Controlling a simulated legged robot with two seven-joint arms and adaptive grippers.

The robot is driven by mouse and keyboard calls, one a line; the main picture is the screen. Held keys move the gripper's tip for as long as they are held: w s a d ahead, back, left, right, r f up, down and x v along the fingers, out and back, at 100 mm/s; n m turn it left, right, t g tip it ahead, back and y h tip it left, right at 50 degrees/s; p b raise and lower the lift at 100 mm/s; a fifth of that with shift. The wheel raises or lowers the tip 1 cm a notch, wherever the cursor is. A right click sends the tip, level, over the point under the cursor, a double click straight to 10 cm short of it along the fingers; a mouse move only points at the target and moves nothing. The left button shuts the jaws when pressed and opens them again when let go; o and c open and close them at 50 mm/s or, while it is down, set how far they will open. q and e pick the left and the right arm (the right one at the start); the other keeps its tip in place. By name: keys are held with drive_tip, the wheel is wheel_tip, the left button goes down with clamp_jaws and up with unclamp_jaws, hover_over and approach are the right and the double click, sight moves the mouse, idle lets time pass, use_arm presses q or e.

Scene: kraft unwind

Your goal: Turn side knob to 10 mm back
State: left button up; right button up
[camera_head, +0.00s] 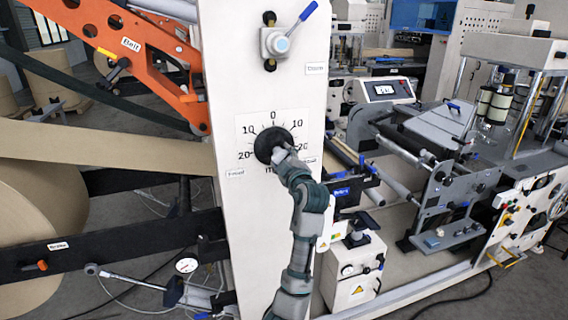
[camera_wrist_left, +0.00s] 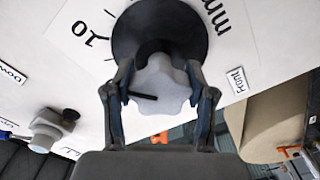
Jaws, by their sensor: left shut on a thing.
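The side knob shows in the left wrist view (camera_wrist_left: 160,82) as a pale, lobed grip on a black round disc (camera_head: 263,144). It sits on a white upright panel, over a printed mm scale (camera_head: 272,116) with 0 at the top and 10 and 20 on both sides. My left gripper (camera_head: 281,153) is shut on the knob, one finger on each side in the left wrist view (camera_wrist_left: 162,100). A dark line marks the pale grip; which scale mark it lines up with I cannot tell. The label right of the dial is partly hidden by my gripper. My right gripper is not in view.
A blue-handled valve (camera_head: 283,42) is on the panel above the dial. An orange arm (camera_head: 130,50) and a large kraft roll (camera_head: 35,215) are at the left. Rollers and a machine with a display (camera_head: 384,90) stand at the right. A white box (camera_head: 352,268) stands low beside my arm.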

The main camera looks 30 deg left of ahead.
use_arm(q)
drive_tip(key=shift+f+n, duration=0.25)
drive_tip(key=shift+n, duration=0.15)
drive_tip(key=o, duration=1.2)
drive_tip(key=shift+s+r, duration=0.1)
drive_tip(key=shift+s, duration=0.05)
drive_tip(key=shift+c, duration=0.2)
drive_tip(key=shift+s+r, duration=0.2)
drive_tip(key=shift+s, duration=0.1)
drive_tip(key=shift+w+d+f, duration=0.1)
drive_tip(key=shift+w+d, duration=0.05)
drive_tip(key=shift+d, duration=0.15)
drive_tip(key=v, duration=1.2)
drive_tip(key=shift+a, duration=0.25)
